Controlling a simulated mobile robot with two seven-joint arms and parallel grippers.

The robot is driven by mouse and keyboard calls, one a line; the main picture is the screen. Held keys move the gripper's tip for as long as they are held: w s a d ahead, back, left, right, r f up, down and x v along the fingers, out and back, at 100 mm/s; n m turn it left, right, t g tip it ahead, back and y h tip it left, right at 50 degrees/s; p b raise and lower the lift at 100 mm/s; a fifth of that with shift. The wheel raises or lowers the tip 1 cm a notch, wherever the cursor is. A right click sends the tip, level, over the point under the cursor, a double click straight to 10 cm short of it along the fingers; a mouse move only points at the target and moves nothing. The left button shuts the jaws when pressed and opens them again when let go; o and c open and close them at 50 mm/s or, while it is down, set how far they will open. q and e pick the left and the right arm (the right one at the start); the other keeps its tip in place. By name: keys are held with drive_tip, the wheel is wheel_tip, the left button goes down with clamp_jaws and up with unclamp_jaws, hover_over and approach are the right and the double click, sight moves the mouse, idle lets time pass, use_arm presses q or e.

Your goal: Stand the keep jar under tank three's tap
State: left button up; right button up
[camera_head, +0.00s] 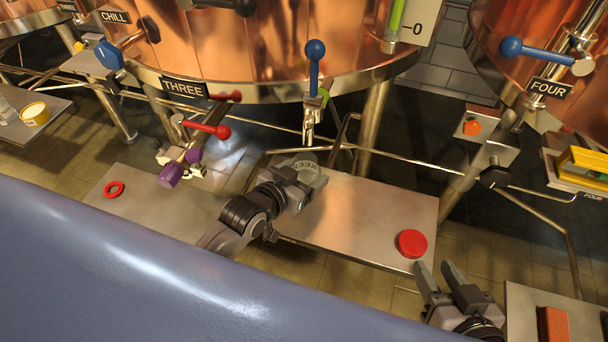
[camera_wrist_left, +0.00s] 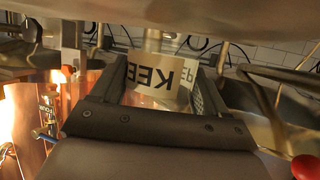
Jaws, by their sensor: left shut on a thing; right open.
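The keep jar (camera_head: 306,164) is clear, with a white label reading KEE in the left wrist view (camera_wrist_left: 160,78); the lettering is upside down there. My left gripper (camera_head: 299,184) is shut on the jar, one finger on each side. In the head view the jar is just below the spout of tank three's tap (camera_head: 309,122), which has a blue lever. I cannot tell whether the jar's base touches the steel shelf (camera_head: 365,208). My right gripper (camera_head: 446,283) is open and empty at the shelf's front right.
A red disc (camera_head: 412,243) lies on the shelf's front right corner. Left are a red ring (camera_head: 114,188), a purple-knobbed valve (camera_head: 180,170) and a red lever (camera_head: 207,129). A blue padded surface (camera_head: 150,270) fills the near left. The shelf's middle right is bare.

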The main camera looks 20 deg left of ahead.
use_arm(q)
drive_tip(key=shift+f, duration=0.6)
drive_tip(key=o, duration=1.1)
drive_tip(key=shift+c, duration=0.2)
drive_tip(key=shift+r, duration=0.1)
